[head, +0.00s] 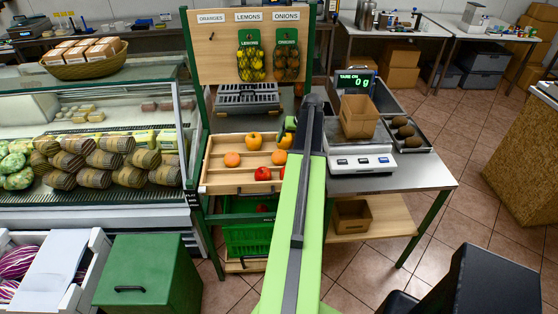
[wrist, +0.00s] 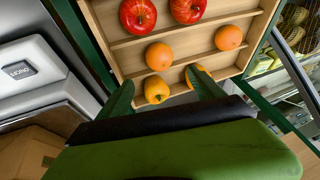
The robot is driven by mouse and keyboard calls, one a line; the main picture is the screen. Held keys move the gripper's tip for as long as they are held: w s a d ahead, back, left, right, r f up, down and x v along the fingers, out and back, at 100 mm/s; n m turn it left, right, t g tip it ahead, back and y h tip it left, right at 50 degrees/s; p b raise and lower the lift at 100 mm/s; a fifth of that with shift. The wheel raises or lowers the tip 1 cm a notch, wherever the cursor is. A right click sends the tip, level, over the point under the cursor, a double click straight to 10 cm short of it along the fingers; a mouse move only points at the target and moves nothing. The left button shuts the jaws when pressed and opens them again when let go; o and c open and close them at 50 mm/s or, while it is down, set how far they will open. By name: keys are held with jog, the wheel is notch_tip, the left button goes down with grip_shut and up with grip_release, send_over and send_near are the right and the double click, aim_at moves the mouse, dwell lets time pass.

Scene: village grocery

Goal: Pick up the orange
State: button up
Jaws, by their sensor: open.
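Two oranges lie in the wooden tray in the wrist view, one near the middle (wrist: 159,56) and one to the right (wrist: 228,38). One orange (head: 232,159) shows clearly at the tray's left in the head view. My gripper (wrist: 160,78) is open and empty, its two green fingers spread at the tray's edge. A yellow-orange pepper (wrist: 156,90) appears between the fingers, and another (wrist: 198,75) is partly hidden behind the right finger. The middle orange appears just beyond the fingertips. My arm covers part of the tray's right side in the head view.
Two red apples (wrist: 137,15) (wrist: 187,8) lie in the tray (head: 225,188), which has low wooden dividers. A scale (head: 360,162) bearing a cardboard box (head: 358,116) stands to the right. A sign board (head: 215,55) rises behind the tray.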

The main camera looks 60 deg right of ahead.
aim_at(282, 154)
jog(key=b+x, duration=0.9)
jog(key=x, duration=0.2)
jog(key=shift+f+b, duration=0.35)
jog(key=shift+b, duration=0.05)
jog(key=shift+w+f, duration=0.1)
jog(key=b+x, duration=0.5)
jog(key=shift+d+f, duration=0.1)
jog(key=shift+d, duration=0.15)
jog(key=shift+r, duration=0.25)
jog(key=c, duration=1.3)
